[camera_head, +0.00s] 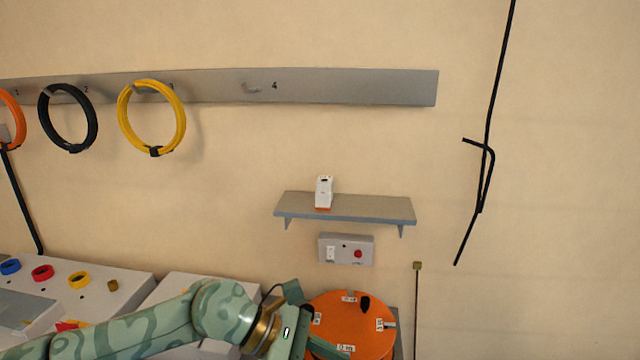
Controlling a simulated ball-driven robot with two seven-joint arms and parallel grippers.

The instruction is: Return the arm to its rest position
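My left arm (170,322), green with a camouflage pattern, comes in from the lower left along the bottom of the view. Its wrist has a gold ring, and my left gripper (318,346) is at the bottom middle, in front of the lower left part of an orange disc (350,318). The gripper's fingertips are cut off or hidden, so I cannot tell whether it is open or shut, or whether it touches the disc. I see nothing held in it. My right gripper is not in view.
A grey wall rail (350,87) carries orange, black (92,120) and yellow (182,120) rings; hook 4 (252,88) is empty. A shelf (370,208) holds a white device (324,190), above a switch box (345,249). A bench with coloured rings (120,280) stands lower left.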

